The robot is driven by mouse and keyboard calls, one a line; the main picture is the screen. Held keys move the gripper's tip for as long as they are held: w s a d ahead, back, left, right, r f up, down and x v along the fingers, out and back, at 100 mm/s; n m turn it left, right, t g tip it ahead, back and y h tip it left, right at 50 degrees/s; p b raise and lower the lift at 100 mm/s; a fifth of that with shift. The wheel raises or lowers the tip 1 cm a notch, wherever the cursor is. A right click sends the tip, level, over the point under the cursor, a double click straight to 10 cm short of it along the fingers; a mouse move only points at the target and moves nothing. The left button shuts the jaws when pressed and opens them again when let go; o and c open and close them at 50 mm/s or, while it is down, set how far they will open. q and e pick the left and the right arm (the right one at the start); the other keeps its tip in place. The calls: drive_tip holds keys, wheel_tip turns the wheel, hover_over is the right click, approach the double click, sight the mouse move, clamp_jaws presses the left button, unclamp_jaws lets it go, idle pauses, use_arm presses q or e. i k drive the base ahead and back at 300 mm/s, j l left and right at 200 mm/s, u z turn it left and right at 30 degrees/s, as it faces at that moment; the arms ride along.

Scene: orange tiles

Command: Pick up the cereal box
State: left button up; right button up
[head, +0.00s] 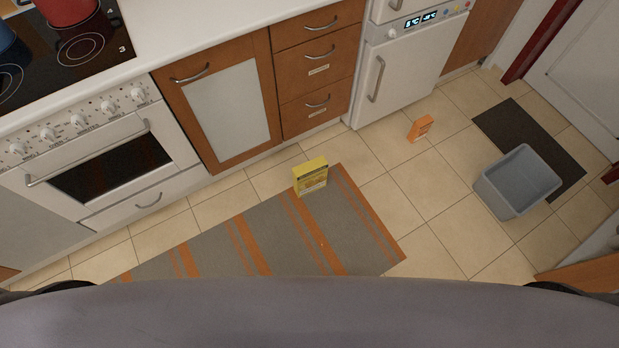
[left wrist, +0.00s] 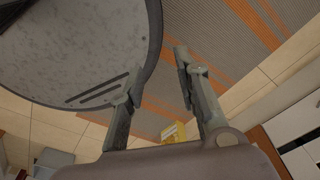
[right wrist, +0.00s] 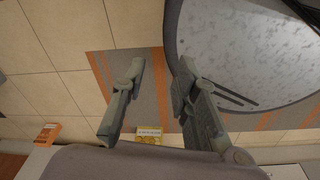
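A yellow box (head: 311,177) stands upright on the striped rug near its far edge in the head view. I cannot tell from the labels which one is the cereal box. The yellow box also shows in the left wrist view (left wrist: 173,131) and the right wrist view (right wrist: 149,135), partly hidden in both. The orange box shows in the right wrist view (right wrist: 48,134). My left gripper (left wrist: 158,65) and right gripper (right wrist: 160,64) are open and empty, apart from both boxes.
A grey bin (head: 518,182) stands at the right, partly on a dark mat (head: 510,122). An oven (head: 105,160), wooden cabinets (head: 225,105) and a white appliance (head: 398,75) line the back. The grey and orange rug (head: 285,235) lies before me. Tiles between the boxes are clear.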

sight(311, 176)
drive_tip(key=j, duration=0.65)
drive_tip(key=k+j+z, duration=0.1)
drive_tip(key=j, duration=0.5)
drive_tip(key=k+j, duration=0.1)
drive_tip(key=j, duration=0.55)
drive_tip(key=j+z, duration=0.1)
drive_tip(key=j, duration=0.55)
drive_tip(key=k+j, duration=0.15)
drive_tip(key=j, duration=0.45)
